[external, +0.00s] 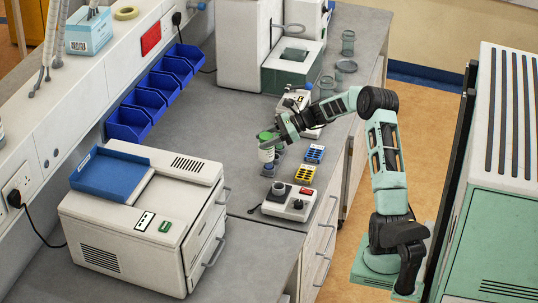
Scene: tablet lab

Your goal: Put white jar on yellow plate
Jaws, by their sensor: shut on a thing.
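The white jar (266,155) has a green lid and is upright, over the grey bench at the middle of the external view. My gripper (275,141) is shut on it near its top, reaching in from the right; the fingers hide part of the jar. I cannot tell whether the jar's base touches anything. A small darker item (268,170) shows just below the jar. The yellow plate (303,199), with dark wells, is in front and to the right of the jar, beside a white benchtop device. My gripper is apart from the plate.
A blue plate (314,153) lies right of the jar. The white device with knobs (287,205) adjoins the yellow plate. A large white machine (150,225) stands front left, blue bins (150,100) behind left. A white instrument (298,100) stands behind my gripper.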

